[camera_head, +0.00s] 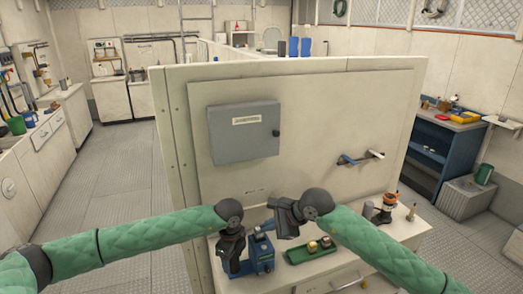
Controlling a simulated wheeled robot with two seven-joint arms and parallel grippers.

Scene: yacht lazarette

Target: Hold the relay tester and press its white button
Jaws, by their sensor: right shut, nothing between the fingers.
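A blue device, which looks like the relay tester (264,256), stands upright on the pale bench top at the lower middle, left of a green tray. A small pale spot shows near its top; I cannot tell whether it is the white button. My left gripper (232,262) points down against the device's left side and hides part of it. Whether its fingers are closed on the device is too small to tell. My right gripper (281,226) is shut and empty, slanting down to the left just above and right of the device's top.
The green tray (297,258) holds small yellowish blocks. An orange-and-dark tool (387,206) stands farther right on the bench. A pale panel with a grey box (243,133) and a blue-handled valve (349,160) rises close behind.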

